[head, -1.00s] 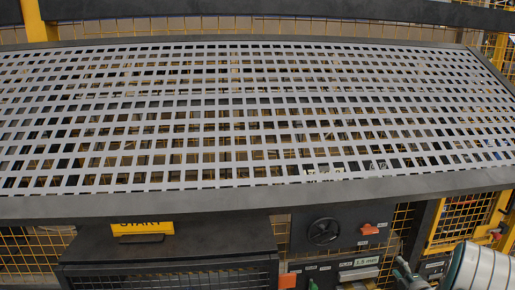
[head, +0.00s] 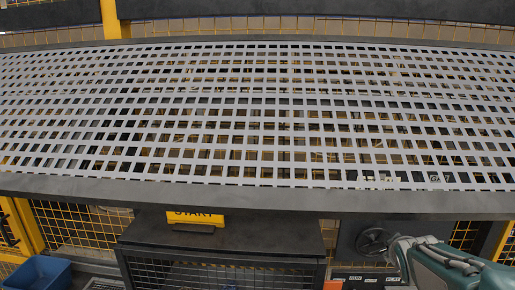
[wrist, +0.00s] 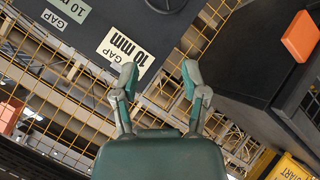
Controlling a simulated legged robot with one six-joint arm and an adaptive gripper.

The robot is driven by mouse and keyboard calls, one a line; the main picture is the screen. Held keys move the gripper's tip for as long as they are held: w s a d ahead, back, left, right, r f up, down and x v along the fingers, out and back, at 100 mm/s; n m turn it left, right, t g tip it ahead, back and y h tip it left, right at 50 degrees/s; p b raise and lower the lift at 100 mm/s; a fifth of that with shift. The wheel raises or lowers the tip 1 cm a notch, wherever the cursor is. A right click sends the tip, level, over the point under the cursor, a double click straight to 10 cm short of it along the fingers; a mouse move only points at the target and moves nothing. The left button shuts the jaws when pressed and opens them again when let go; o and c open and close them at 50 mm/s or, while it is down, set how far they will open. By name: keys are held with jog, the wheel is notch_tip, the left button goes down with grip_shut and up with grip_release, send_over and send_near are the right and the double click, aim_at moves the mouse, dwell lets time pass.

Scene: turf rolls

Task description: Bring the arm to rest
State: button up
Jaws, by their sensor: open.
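My gripper (wrist: 160,84) shows in the wrist view with its two teal and grey fingers spread apart. Nothing is between the fingers. Behind them are yellow mesh, a dark panel and a "GAP 10 mm" label (wrist: 126,50). In the head view, a teal part of my arm (head: 455,265) reaches in at the lower right, below the front edge of the perforated table. The fingertips cannot be made out clearly there.
The perforated grey table (head: 270,183) spans the head view and its top is empty. Below it are a yellow START sign (head: 196,218), a black mesh-fronted box (head: 220,240), a dark handwheel (head: 373,241) and a blue bin (head: 37,272) at lower left.

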jog(key=s+a+m+g+y, duration=0.4)
jog(key=s+a, duration=1.4)
jog(key=s, duration=0.3)
jog(key=shift+a+m, duration=0.35)
jog(key=shift+m, duration=0.05)
jog(key=shift+s+f, duration=0.1)
